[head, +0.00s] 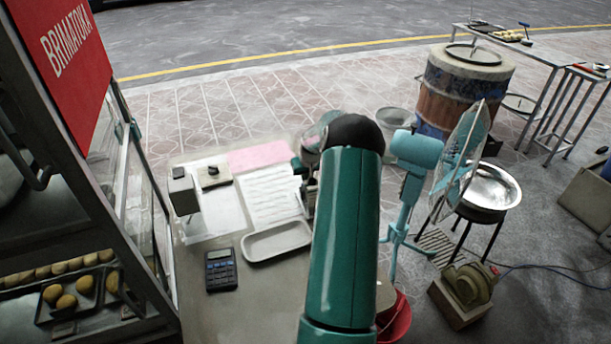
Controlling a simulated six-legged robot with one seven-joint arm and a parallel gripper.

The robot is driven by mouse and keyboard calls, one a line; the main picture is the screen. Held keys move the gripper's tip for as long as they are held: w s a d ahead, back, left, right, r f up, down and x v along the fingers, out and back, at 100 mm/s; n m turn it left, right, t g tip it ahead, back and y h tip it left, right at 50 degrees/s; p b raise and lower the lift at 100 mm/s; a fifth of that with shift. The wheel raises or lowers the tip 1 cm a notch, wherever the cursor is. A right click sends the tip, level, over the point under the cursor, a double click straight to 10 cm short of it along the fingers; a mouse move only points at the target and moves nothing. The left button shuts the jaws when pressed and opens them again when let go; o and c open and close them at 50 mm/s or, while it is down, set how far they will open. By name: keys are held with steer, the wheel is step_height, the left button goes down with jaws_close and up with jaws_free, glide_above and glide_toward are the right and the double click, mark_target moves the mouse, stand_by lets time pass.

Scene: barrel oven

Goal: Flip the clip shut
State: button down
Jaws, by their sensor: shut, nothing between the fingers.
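I cannot make out a clip in the head view. It may be too small to tell or hidden behind my arm. My green arm with its black joint rises through the middle of the view and covers part of the table (212,312). A little of my arm's far part shows just left of the black joint, over the table's right side. The fingers of my gripper cannot be seen. White sheets (268,200), a pink sheet (262,156) and a small dark-topped block (213,171) lie on the table.
A white tray (277,241), a calculator (221,270) and a grey box (184,192) are on the table. A glass food cabinet (150,215) stands at left. A teal fan (415,150), a metal bowl (490,187) and a barrel oven (463,88) stand at right.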

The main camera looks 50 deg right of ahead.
steer(key=shift+r, duration=0.15)
steer(key=shift+r, duration=0.65)
steer(key=shift+r, duration=0.1)
steer(key=shift+r, duration=0.2)
steer(key=v, duration=1.3)
steer(key=shift+s+a+r, duration=0.1)
